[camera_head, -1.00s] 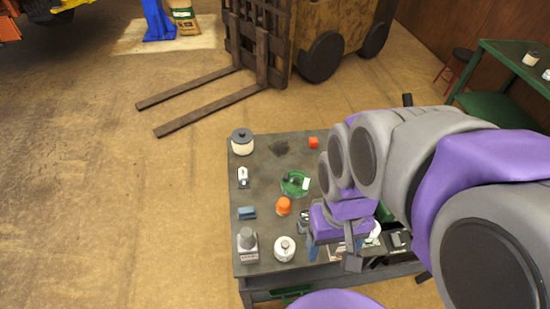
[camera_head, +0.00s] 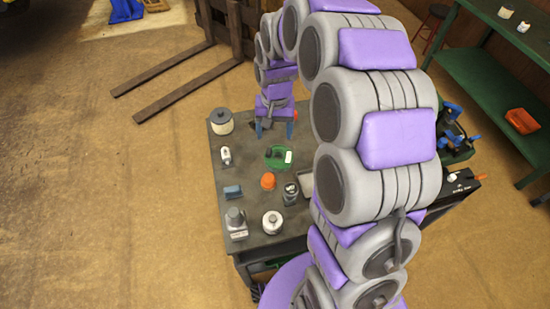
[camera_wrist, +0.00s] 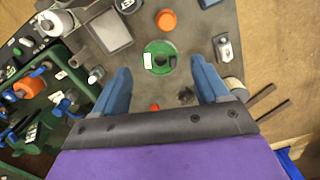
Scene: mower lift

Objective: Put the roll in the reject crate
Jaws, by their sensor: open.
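A flat green disc with a dark centre and a white label, which looks like the roll (camera_head: 278,157), lies on the dark worktable. In the wrist view the roll (camera_wrist: 160,57) shows ahead of my gripper, roughly midway between the fingertips. My gripper (camera_head: 275,131) is open and empty above the table, on the far side of the roll in the head view. Its blue fingers (camera_wrist: 160,68) are spread wide. An orange bin (camera_head: 522,121) sits on the green bench's lower shelf at right. No label is readable, so I cannot tell whether it is the reject crate.
The table (camera_head: 250,198) also holds an orange-capped item (camera_head: 268,181), a white canister (camera_head: 272,222), a lidded pot (camera_head: 221,122), a blue block (camera_head: 232,192) and a grey tray (camera_wrist: 105,32). A forklift's forks (camera_head: 180,80) lie beyond. Floor at left is clear.

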